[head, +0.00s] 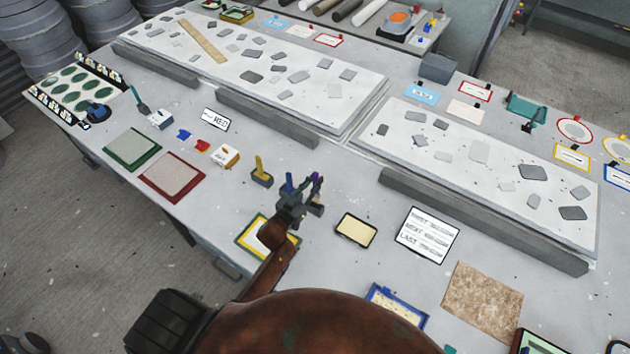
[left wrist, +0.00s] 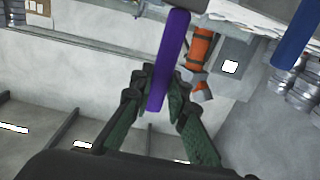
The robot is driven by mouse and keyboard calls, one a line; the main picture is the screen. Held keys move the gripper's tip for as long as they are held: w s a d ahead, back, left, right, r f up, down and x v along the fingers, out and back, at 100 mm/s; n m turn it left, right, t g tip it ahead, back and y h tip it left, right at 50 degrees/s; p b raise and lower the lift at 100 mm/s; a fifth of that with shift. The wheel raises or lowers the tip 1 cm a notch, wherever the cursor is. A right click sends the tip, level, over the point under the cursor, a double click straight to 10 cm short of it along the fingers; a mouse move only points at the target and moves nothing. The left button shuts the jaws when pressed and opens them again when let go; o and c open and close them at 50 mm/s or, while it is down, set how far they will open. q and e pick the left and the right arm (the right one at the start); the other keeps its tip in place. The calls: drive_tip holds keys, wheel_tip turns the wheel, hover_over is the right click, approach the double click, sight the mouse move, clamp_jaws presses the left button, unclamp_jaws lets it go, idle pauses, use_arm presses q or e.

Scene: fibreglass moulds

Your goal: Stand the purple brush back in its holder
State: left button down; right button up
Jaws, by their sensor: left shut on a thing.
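My left gripper (head: 303,190) is over the table in the middle of the head view, shut on the purple brush (head: 317,180). In the left wrist view the brush's long purple handle (left wrist: 170,55) runs up between my two green fingers (left wrist: 165,95). A small dark holder block (head: 316,209) shows just below and right of the gripper, partly hidden by it. I cannot tell whether the brush touches this holder. My right gripper is in neither view.
A blue brush (head: 289,181) stands close left of my gripper; its blue handle (left wrist: 295,35) also shows at the wrist view's right. A yellow brush (head: 259,165) stands in a dark holder (head: 262,181). A tan-filled tray (head: 356,230) lies to the right.

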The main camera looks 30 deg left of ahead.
use_arm(q)
wheel_tip(320, 180, down, 7)
drive_tip(key=b, duration=0.4)
drive_tip(key=shift+r, duration=0.2)
drive_tip(key=shift+f+b, duration=0.4)
drive_tip(key=shift+f, duration=0.1)
idle(0.4)
idle(0.4)
drive_tip(key=c, duration=1.8)
unclamp_jaws()
